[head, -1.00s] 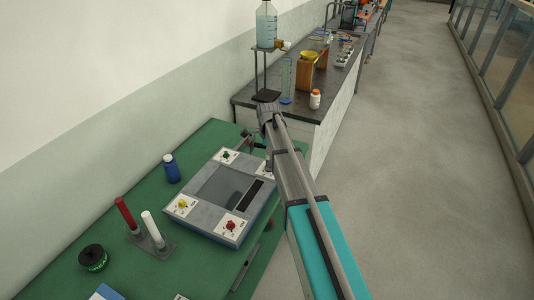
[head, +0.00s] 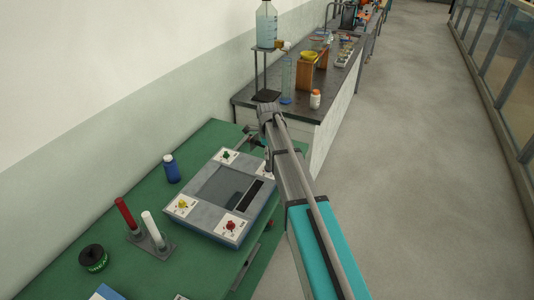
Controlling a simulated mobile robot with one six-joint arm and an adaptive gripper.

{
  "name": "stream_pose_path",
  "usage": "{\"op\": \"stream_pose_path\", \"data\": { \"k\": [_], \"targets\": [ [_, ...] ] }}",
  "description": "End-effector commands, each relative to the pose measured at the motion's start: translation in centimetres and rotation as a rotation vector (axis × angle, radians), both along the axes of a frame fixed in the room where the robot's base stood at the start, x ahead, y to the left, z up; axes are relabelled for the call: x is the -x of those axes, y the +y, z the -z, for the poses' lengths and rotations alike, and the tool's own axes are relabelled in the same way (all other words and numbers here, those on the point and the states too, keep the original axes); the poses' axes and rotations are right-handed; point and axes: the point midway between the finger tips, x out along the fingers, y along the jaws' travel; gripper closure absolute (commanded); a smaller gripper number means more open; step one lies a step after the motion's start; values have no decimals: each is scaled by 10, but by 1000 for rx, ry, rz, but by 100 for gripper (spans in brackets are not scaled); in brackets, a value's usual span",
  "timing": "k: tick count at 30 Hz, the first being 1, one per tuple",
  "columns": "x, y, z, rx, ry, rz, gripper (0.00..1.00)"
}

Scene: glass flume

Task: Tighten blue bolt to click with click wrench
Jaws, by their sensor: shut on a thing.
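A grey square fixture (head: 205,207) lies on the green bench, with a dark recessed middle and pale corner plates. Three plates show a green bolt (head: 226,154), a yellow bolt (head: 183,204) and a red bolt (head: 231,225). The fourth corner, at the right, is partly behind my arm, and no blue bolt can be made out there. My gripper (head: 253,139) is small and mostly hidden beside my wrist, above the fixture's far right side. It is shut on the click wrench, of which a thin grey upright part (head: 268,158) seems to show close to that corner.
A blue bottle (head: 171,168), a stand with red and white tubes (head: 158,245) and a black-and-green round tin (head: 93,258) stand on the green bench (head: 130,200). A dark bench (head: 240,101) with lab ware lies beyond. The floor at right is clear.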

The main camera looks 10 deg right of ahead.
Motion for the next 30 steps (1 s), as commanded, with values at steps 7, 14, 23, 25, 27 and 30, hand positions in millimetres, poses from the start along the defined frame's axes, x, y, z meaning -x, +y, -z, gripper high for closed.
{"op": "stream_pose_path", "data": {
  "k": [7, 14, 23, 25, 27, 30],
  "targets": [
    [0, 0, 0, 0, 0, 120, 100],
    [0, 0, 0, 0, 0, 132, 100],
    [-1, 0, 0, 0, 1, 188, 100],
    [-1, -1, 0, 0, 0, 228, 100],
    [-1, -1, 0, 0, 1, 268, 100],
    [-1, -1, 0, 0, 0, 313, 100]
  ]
}}
